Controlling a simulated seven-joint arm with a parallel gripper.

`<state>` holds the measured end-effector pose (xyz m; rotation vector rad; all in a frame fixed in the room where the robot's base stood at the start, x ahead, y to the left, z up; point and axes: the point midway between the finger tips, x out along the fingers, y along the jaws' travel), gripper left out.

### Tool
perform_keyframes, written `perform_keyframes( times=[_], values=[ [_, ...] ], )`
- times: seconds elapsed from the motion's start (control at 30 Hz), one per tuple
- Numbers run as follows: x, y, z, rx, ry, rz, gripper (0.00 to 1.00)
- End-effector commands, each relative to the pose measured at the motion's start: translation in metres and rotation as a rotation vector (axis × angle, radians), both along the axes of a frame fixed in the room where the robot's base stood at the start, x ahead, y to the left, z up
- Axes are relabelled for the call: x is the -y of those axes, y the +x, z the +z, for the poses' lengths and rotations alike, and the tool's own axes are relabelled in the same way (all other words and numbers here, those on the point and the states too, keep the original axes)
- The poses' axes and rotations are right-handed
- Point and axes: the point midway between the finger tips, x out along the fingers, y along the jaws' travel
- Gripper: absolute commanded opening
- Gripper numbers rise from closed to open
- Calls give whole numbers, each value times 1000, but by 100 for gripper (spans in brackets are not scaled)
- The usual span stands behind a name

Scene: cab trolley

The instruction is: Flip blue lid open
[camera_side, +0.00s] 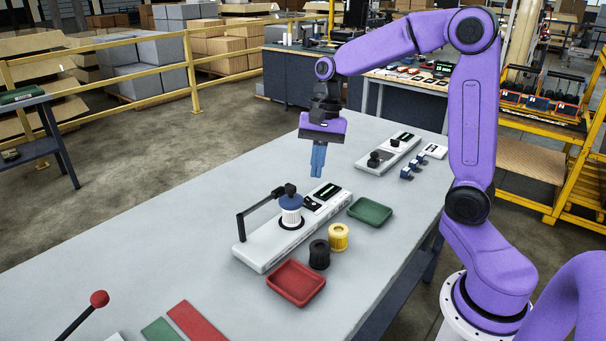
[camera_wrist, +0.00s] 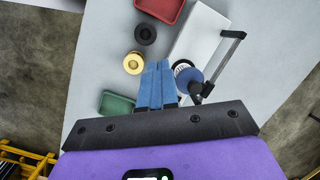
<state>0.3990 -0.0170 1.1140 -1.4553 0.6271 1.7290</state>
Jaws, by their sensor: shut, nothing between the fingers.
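The blue lid (camera_side: 291,201) sits on top of a white ribbed cylinder (camera_side: 291,216) on the long white device (camera_side: 265,245). A black hinge block stands at the lid's far edge. In the wrist view the blue lid (camera_wrist: 189,77) shows just right of my fingers, partly hidden by the black hinge block. My gripper (camera_side: 317,176) points down with its blue fingers together and empty. It hangs above the table, beyond the lid and to its right in the side view, clear of it. The fingertips also show in the wrist view (camera_wrist: 158,65).
A black handle bar (camera_side: 262,210) rises over the device's left part. A yellow spool (camera_side: 339,237), a black spool (camera_side: 319,255), a red tray (camera_side: 296,283) and a green tray (camera_side: 370,211) lie in front. A second device (camera_side: 388,154) stands behind.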

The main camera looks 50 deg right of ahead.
Motion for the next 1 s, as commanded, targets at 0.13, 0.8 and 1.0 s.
perform_keyframes(
  times=[0.13,0.8,1.0],
  values=[
    [34,27,3,-40,32,-257,0],
    [134,68,8,-140,136,-874,0],
    [134,68,8,-139,135,-873,0]
  ],
)
